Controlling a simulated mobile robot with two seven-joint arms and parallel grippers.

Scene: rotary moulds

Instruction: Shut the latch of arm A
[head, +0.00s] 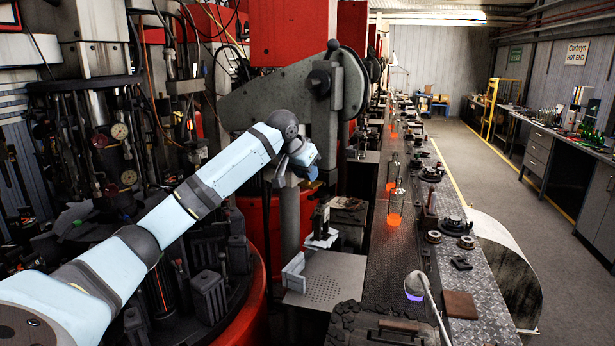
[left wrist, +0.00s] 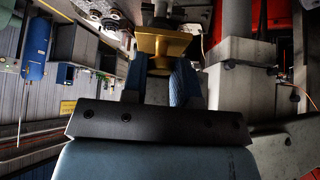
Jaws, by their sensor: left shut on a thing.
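My left arm reaches in from the left in the head view. Its gripper (head: 308,172) is beside a grey upright column, below a large grey arm plate (head: 290,95) with a round dark hub. In the left wrist view the two blue fingers of my left gripper (left wrist: 159,82) are shut on a brass-coloured piece (left wrist: 163,44), which looks like the latch. Part of the piece is hidden between the fingers. The head view does not show the grip clearly, and I cannot read which arm is A. My right gripper is not in view.
A dark machine with rods and gauges (head: 120,130) fills the left. A perforated grey plate (head: 328,278) lies below my gripper. A conveyor (head: 385,250) with glowing orange glassware (head: 395,208) runs on the right. The floor aisle (head: 480,165) is free.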

